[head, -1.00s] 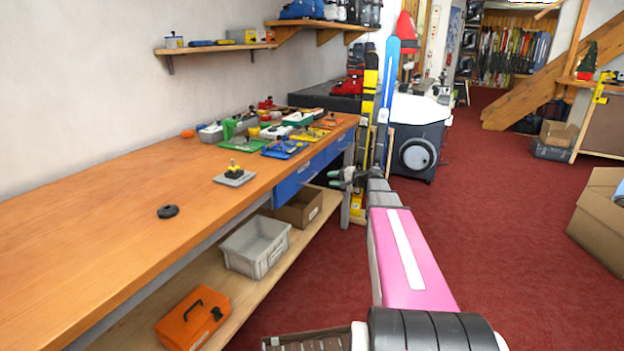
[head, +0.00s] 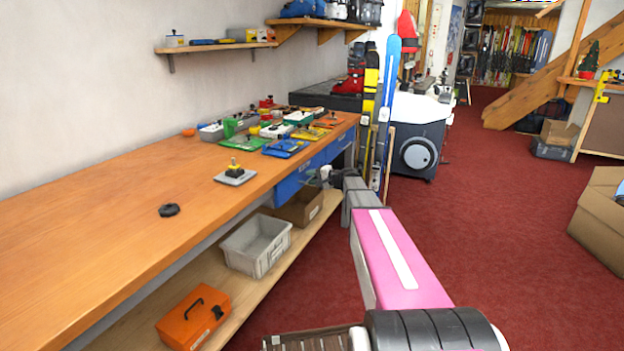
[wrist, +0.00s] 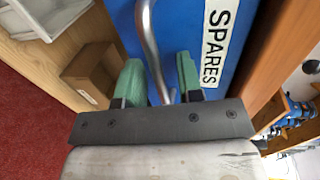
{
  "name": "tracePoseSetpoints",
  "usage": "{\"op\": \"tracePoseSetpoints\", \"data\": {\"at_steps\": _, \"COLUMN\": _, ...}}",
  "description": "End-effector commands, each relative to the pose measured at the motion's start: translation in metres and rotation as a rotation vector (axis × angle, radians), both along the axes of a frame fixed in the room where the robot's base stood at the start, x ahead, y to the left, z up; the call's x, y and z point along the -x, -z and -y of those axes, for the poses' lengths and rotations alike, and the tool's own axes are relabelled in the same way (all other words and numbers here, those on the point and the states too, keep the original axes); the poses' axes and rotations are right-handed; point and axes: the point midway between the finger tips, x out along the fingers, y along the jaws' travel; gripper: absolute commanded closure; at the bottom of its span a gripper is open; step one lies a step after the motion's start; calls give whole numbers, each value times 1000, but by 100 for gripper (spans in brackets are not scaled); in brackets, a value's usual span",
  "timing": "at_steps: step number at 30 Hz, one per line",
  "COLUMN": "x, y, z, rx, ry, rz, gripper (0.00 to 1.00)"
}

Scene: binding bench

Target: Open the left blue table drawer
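The left blue drawer (head: 288,187) sits under the front edge of the workbench and looks shut. In the wrist view a blue drawer front (wrist: 200,25) with a white SPARES label fills the middle. A curved silver handle (wrist: 148,35) runs down between the green fingers of my gripper (wrist: 158,82). The fingers are open, one on each side of the handle, with a gap showing on both sides. In the head view my gripper (head: 318,176) is at the drawer fronts, small and partly hidden by my wrist.
The wooden workbench (head: 110,215) carries several tools and small parts. On its lower shelf are a grey bin (head: 255,247), a cardboard box (head: 300,207) and an orange case (head: 194,318). Skis (head: 384,110) stand just beyond my gripper.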

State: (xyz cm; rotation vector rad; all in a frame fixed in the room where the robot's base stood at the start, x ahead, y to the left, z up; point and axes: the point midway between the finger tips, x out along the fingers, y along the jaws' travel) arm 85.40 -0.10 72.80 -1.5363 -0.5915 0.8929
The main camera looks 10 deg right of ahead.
Motion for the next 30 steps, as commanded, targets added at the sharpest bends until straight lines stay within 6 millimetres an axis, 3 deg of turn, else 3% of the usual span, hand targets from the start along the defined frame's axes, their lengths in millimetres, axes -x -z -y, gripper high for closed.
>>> {"op": "tracePoseSetpoints", "data": {"at_steps": 4, "x": 0, "y": 0, "z": 0, "rx": 0, "ry": 0, "rz": 0, "gripper": 66}}
{"op": "tracePoseSetpoints", "data": {"at_steps": 7, "x": 0, "y": 0, "z": 0, "rx": 0, "ry": 0, "rz": 0, "gripper": 99}}
{"op": "tracePoseSetpoints", "data": {"at_steps": 8, "x": 0, "y": 0, "z": 0, "rx": 0, "ry": 0, "rz": 0, "gripper": 100}}
{"op": "tracePoseSetpoints", "data": {"at_steps": 20, "x": 10, "y": 0, "z": 12, "rx": 1, "ry": 0, "rz": -1, "gripper": 100}}
{"op": "tracePoseSetpoints", "data": {"at_steps": 30, "x": 56, "y": 0, "z": 74, "rx": 0, "ry": 2, "rz": -1, "gripper": 100}}
